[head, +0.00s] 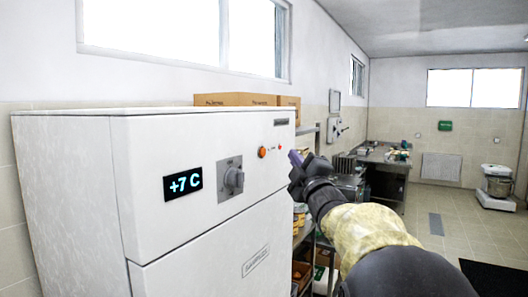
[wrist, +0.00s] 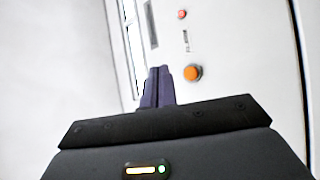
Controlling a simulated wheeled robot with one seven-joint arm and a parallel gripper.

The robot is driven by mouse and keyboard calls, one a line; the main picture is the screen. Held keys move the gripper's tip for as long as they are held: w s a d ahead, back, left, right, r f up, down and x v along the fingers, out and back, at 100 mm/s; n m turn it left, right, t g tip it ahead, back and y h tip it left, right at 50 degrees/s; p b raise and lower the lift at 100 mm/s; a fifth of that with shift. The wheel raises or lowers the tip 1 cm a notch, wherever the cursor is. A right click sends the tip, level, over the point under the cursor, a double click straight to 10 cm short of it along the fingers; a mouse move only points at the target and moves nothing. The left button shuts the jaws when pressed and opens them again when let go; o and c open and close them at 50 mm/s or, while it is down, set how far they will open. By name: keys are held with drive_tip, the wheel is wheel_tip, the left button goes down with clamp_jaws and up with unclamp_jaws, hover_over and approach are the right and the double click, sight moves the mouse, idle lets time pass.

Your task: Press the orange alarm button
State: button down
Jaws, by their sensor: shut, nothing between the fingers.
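The orange alarm button (head: 262,152) is a small round knob on the upper front panel of a white fridge cabinet (head: 75,170). In the wrist view the orange button (wrist: 193,72) lies just right of and beyond my fingertips. My gripper (head: 294,157) is shut and empty, to the right of the button in the head view. In the wrist view my gripper (wrist: 158,72) shows two dark purple fingers pressed together. The tips look apart from the button, but the exact gap is hard to judge.
A smaller red light (head: 279,147) sits beside the button and also shows in the wrist view (wrist: 182,14). A grey rotary knob (head: 234,177) and a "+7 C" display (head: 183,184) are left on the same panel. Cardboard boxes (head: 238,99) stand behind the cabinet top.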

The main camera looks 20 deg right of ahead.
sight(263, 152)
drive_tip(key=shift+w+a, duration=0.85)
drive_tip(key=shift+w, duration=0.3)
drive_tip(key=shift+w+a, duration=0.85)
drive_tip(key=shift+w, duration=0.25)
drive_tip(key=shift+f+b, duration=0.1)
drive_tip(key=shift+b, duration=0.25)
drive_tip(key=shift+w+a, duration=0.3)
drive_tip(key=shift+w+a+b, duration=0.25)
drive_tip(key=shift+w+b, duration=0.1)
drive_tip(key=shift+b, duration=0.2)
idle(0.8)
drive_tip(key=shift+s+d, duration=0.1)
drive_tip(key=shift+s+d+b, duration=0.4)
drive_tip(key=shift+s+b, duration=0.05)
drive_tip(key=shift+s, duration=0.15)
